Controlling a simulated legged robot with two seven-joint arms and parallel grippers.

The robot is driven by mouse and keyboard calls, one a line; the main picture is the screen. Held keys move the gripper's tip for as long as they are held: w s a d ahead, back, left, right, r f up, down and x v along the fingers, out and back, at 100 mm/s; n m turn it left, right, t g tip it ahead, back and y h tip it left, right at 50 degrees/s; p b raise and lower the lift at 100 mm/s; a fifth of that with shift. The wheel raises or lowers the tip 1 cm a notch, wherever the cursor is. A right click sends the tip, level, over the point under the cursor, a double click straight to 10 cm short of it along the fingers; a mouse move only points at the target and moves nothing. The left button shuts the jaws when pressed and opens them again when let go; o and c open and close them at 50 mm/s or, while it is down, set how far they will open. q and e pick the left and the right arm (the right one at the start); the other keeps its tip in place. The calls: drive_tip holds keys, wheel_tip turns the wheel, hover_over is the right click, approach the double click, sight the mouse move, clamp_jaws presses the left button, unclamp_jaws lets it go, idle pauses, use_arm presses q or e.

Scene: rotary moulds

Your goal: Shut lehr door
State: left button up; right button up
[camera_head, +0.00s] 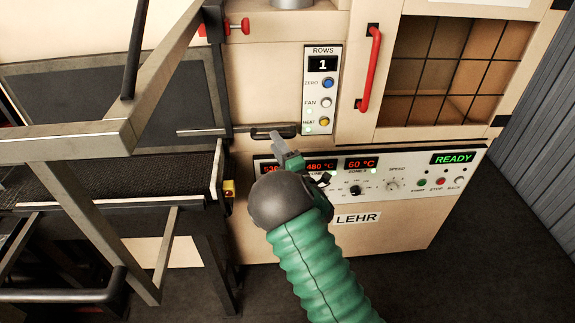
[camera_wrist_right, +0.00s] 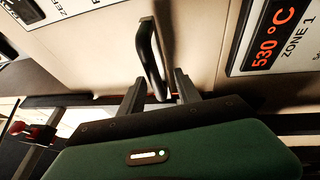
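A dark bar handle (camera_head: 272,131) sits on the cream front of the lehr, left of the ROWS panel. My right gripper (camera_head: 278,143) reaches up to it from below. In the right wrist view the handle (camera_wrist_right: 150,58) stands out from the cream panel, and its near end lies between the two spread fingers (camera_wrist_right: 161,90). I see a gap beside the left finger; contact with the right finger cannot be told. The door's outline around this handle is not clear. My left gripper is not in view.
A metal frame (camera_head: 120,142) and dark conveyor bed (camera_head: 110,180) fill the left side. The lehr control panel (camera_head: 395,180) reads READY. Above it are a red handle (camera_head: 370,68) and a gridded window (camera_head: 460,55). Open floor (camera_head: 480,240) lies at the lower right.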

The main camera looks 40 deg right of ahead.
drive_tip(key=v, duration=1)
drive_tip(key=shift+s+a+b, duration=0.3)
drive_tip(key=shift+s+a, duration=0.05)
drive_tip(key=shift+a, duration=0.05)
drive_tip(key=s+a+f+m+g+y+p, duration=0.1)
drive_tip(key=s+a+f+m+g+p, duration=0.45)
drive_tip(key=a+m+g, duration=0.5)
drive_tip(key=s+a+m+g+y+p, duration=0.2)
drive_tip(key=s+a+m+g, duration=0.4)
drive_tip(key=s, duration=0.7)
drive_tip(key=shift+a+r+g, duration=0.3)
drive_tip(key=shift+a+g, duration=0.05)
drive_tip(key=shift+a, duration=0.75)
